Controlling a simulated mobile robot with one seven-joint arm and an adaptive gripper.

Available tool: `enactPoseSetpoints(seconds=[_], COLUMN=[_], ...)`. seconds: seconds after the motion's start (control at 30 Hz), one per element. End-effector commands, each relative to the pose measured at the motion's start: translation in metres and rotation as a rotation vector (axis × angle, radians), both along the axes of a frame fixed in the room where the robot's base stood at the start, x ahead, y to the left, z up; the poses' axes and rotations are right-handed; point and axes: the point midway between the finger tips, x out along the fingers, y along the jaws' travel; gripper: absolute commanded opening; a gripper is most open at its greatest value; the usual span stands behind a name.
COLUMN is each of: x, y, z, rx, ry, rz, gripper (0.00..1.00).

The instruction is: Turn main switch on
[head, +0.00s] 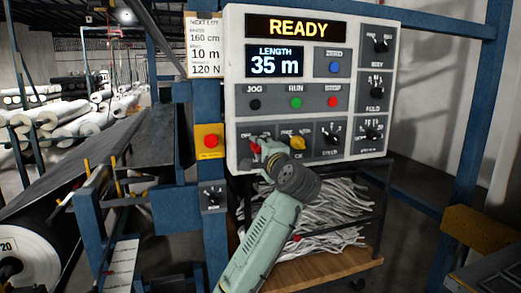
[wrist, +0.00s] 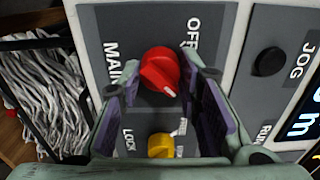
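The main switch is a red rotary knob (wrist: 160,72) on a grey plate with the labels MAIN and OFF beside it. In the wrist view its white mark points to the lower right. My gripper (wrist: 160,64) is open, with one finger on each side of the red knob; I cannot tell whether they touch it. In the head view my gripper (head: 262,148) is at the lower left of the control panel (head: 236,70) and largely hides the red knob.
A yellow knob (wrist: 161,146) marked LOCK sits close to the red one; it shows right of my gripper in the head view (head: 293,142). JOG, RUN and STOP buttons are above. A red emergency button (head: 211,141) is to the left. A wire bin of grey strips (head: 325,215) stands below.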

Motion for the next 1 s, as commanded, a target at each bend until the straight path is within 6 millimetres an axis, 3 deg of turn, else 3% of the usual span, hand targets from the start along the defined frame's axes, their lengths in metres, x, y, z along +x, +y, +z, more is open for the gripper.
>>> enactPoseSetpoints(seconds=[0.3, 0.67, 0.77, 1.0], x=[0.0, -0.003, -0.014, -0.061], y=[0.0, -0.002, -0.005, -0.021], z=[0.0, 0.0, 0.001, 0.0], rx=[-0.001, -0.001, -0.001, -0.001], ry=[0.0, -0.001, -0.003, -0.002], rz=[0.0, -0.001, -0.001, -0.003], gripper=[0.52, 0.52, 0.52, 0.52])
